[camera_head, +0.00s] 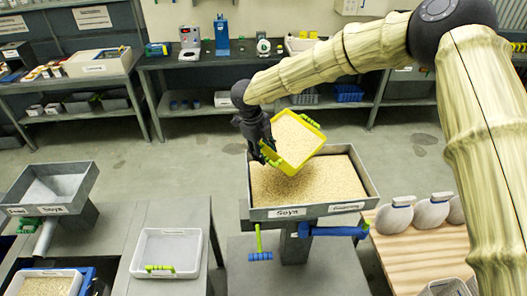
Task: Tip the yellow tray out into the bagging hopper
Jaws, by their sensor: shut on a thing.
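The yellow tray (317,154) is tilted in the air above the large grey hopper. It holds pale grain (291,138), and its floor leans towards me. It has green handles on two sides. My gripper (266,150) is shut on the tray at its left side, by the lower green handle. The grey hopper (374,187) below is nearly full of pale grain and bears labels, one reading "Soya". I cannot tell if grain is falling from the tray. The tray's lower corner is over the hopper's grain; the gap between them is hard to judge.
A smaller grey hopper (84,186) stands at the left. A white tray with a green handle (195,251) lies on the grey bench. Several filled bags (393,217) stand on a wooden table (408,252) at the right. Shelves and benches line the back; open floor lies between.

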